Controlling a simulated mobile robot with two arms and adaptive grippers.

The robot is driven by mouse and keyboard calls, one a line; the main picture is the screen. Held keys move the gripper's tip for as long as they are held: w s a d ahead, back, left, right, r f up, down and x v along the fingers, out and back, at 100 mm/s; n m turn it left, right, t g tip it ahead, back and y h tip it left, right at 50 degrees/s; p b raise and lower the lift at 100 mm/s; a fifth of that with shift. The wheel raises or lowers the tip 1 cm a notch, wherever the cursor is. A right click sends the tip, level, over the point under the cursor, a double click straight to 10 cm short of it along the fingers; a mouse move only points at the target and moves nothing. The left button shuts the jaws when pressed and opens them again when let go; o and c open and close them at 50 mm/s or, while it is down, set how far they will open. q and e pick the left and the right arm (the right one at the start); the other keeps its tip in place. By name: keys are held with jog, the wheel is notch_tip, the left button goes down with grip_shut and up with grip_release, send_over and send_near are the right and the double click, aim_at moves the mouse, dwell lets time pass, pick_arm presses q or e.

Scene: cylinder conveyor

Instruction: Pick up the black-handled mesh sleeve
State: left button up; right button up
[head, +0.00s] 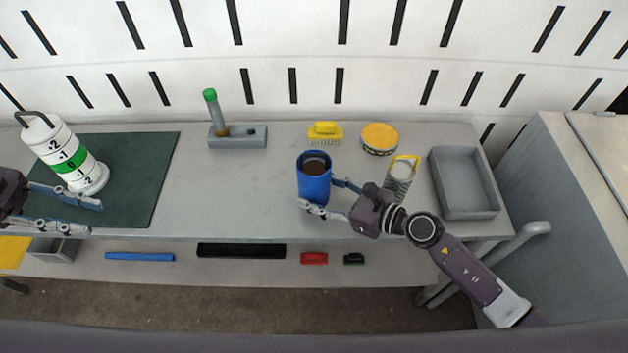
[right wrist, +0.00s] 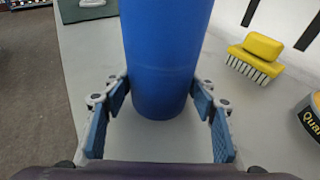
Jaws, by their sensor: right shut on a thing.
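A mesh-like grey sleeve (head: 398,184) with a yellow handle or rim stands at the right of the table, partly behind my right wrist; no black handle shows on it. A white cylinder (head: 70,150) with a black handle, a green band and number marks leans on the dark mat at the left. My right gripper (head: 322,196) is shut on a blue cylinder (head: 313,180) with a brown inside; it also shows in the right wrist view (right wrist: 165,60), upright between the blue finger pads. My left gripper (head: 95,215) is open and empty, in front of the white cylinder.
A green-topped post (head: 211,110) on a grey block, a yellow brush (head: 325,131) and a round yellow tin (head: 379,138) stand at the back. A grey tray (head: 464,205) lies at the right end. The table middle is clear. A lower shelf (head: 230,270) holds small items.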

pick_arm(q)
notch_tip(320, 180, up, 2)
jog(key=w+d+n, duration=0.1)
jog(key=w+d, duration=0.1)
jog(key=n+h, duration=0.2)
jog(key=h, duration=0.2)
send_near(303, 155)
jog(key=d, duration=0.7)
jog(key=shift+d+f, duration=0.15)
jog(key=shift+d, duration=2.8)
grip_shut()
